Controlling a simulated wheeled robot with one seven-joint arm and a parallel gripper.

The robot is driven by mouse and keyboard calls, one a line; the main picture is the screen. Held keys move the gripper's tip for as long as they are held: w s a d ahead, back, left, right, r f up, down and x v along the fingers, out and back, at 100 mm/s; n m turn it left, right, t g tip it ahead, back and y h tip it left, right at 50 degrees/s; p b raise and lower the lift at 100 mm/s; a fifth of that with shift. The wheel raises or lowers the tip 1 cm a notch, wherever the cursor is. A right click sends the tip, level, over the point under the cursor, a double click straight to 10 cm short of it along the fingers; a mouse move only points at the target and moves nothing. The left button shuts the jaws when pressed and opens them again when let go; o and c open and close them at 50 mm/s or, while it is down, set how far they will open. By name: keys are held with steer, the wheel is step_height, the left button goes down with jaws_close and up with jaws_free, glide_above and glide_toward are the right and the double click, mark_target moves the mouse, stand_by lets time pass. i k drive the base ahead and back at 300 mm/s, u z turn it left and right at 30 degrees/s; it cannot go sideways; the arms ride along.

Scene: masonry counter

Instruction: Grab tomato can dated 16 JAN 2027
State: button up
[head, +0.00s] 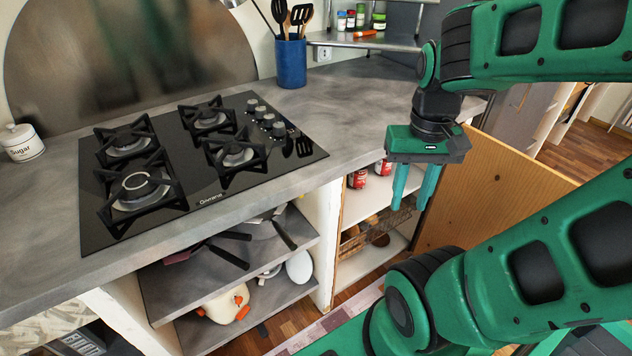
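Two red-and-white cans stand on the upper shelf of the open cabinet under the counter. The left can (357,179) and the right can (383,168) both show only in part, behind the counter edge. They look like tomato cans, but their labels and any dates are too small to read. My gripper (409,204) points down in front of the cabinet, to the right of the cans and nearer to me. Its two teal fingers are apart with nothing between them. It touches neither can.
A wooden cabinet door (492,192) stands open to the right of my gripper. The counter edge overhangs the shelf. A gas hob (195,165) and blue utensil holder (291,64) are on the counter.

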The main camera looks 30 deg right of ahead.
mark_target(357, 180)
steer(key=u, duration=0.2)
steer(key=k, duration=1.85)
steer(key=z, duration=0.7)
steer(key=i, duration=1.45)
steer(key=u, duration=0.05)
